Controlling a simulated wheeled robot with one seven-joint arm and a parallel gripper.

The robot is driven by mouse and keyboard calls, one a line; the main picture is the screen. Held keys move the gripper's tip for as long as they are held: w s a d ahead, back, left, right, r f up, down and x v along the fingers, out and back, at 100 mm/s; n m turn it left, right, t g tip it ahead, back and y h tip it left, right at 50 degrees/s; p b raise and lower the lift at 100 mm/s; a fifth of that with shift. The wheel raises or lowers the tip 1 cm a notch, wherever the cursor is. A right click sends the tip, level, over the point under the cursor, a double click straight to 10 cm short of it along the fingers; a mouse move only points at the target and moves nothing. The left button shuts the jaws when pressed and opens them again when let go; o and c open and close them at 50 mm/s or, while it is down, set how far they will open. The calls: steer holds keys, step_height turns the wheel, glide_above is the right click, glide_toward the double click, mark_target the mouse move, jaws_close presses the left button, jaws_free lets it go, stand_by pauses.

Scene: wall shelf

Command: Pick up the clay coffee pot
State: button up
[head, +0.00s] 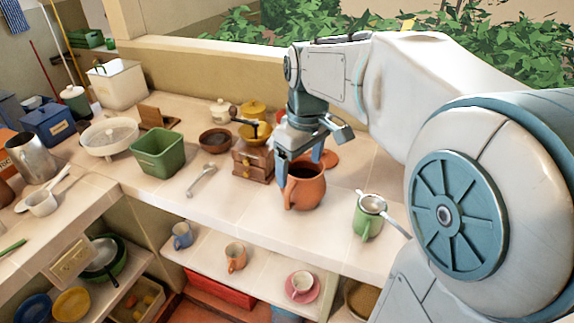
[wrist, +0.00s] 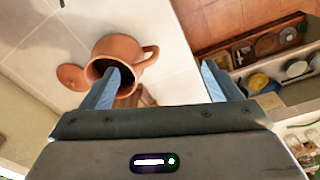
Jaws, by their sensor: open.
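The clay coffee pot (head: 309,192) is a round brown-orange pot standing upright without its lid on the white tiled counter. In the wrist view the pot (wrist: 104,47) shows its dark open mouth and a loop handle on its right side. Its round clay lid (wrist: 71,77) lies beside it. My gripper (head: 300,172) is open, pointing down just above and at the pot. In the wrist view one finger of my gripper (wrist: 160,67) overlaps the mouth, and the other is to the right, beyond the handle. Whether either finger touches the pot cannot be told.
A wooden coffee grinder (head: 252,163) stands close to the left of my gripper. A green cup with a strainer (head: 369,217) stands to the right of the pot. A spoon (head: 202,181) and a green bin (head: 158,152) are further left. The counter's front edge is close, with cups on a shelf below.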

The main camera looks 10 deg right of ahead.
mark_target(291, 184)
steer(key=w+n+g, duration=0.1)
steer(key=w+n, duration=0.2)
steer(key=w, duration=0.4)
steer(key=f, duration=0.8)
steer(key=shift+w+a+f, duration=0.15)
steer(key=shift+w+f, duration=0.05)
steer(key=shift+f, duration=0.1)
steer(key=shift+d+f+p, duration=0.2)
steer(key=shift+f+p, duration=0.15)
steer(key=shift+f, duration=2.4)
jaws_close()
steer(key=shift+r, duration=0.15)
